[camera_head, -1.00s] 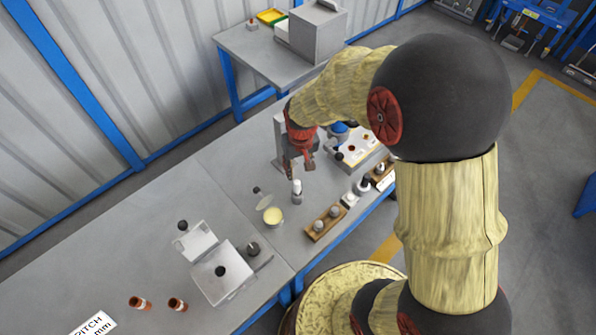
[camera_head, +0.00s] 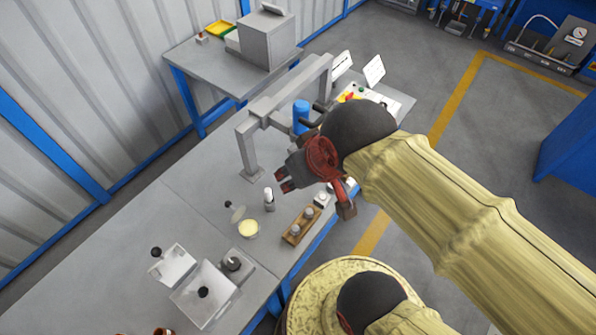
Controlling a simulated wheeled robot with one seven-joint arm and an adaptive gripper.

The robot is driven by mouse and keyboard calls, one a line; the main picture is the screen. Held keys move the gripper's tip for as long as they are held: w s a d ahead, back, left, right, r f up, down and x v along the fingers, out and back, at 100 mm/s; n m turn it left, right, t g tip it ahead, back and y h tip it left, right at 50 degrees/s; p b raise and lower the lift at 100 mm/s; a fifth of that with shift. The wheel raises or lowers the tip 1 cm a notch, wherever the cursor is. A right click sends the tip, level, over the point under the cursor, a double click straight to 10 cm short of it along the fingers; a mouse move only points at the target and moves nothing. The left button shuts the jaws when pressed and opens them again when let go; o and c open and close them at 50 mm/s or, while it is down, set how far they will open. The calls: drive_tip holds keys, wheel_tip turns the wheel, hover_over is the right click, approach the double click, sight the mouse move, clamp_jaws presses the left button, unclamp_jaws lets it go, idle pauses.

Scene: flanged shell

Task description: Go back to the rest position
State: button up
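My gripper (camera_head: 284,184) hangs over the grey workbench (camera_head: 190,190), in front of a grey gantry frame. Its short dark fingers stand apart with nothing seen between them. The red wrist and the black joint are just behind it, and my cream-covered arm runs off to the lower right. A small white bottle (camera_head: 269,199) stands on the bench just below and left of the fingers, apart from them.
The gantry frame (camera_head: 247,150) stands close behind the gripper, with a blue cylinder (camera_head: 301,115) beside it. A dish (camera_head: 248,229), a wooden block (camera_head: 299,228) and an open grey box (camera_head: 204,294) are on the bench. A side table (camera_head: 195,62) stands behind.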

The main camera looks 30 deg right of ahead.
wheel_tip(320, 180, down, 4)
drive_tip(key=b, duration=0.4)
drive_tip(key=shift+f, duration=0.2)
idle(0.9)
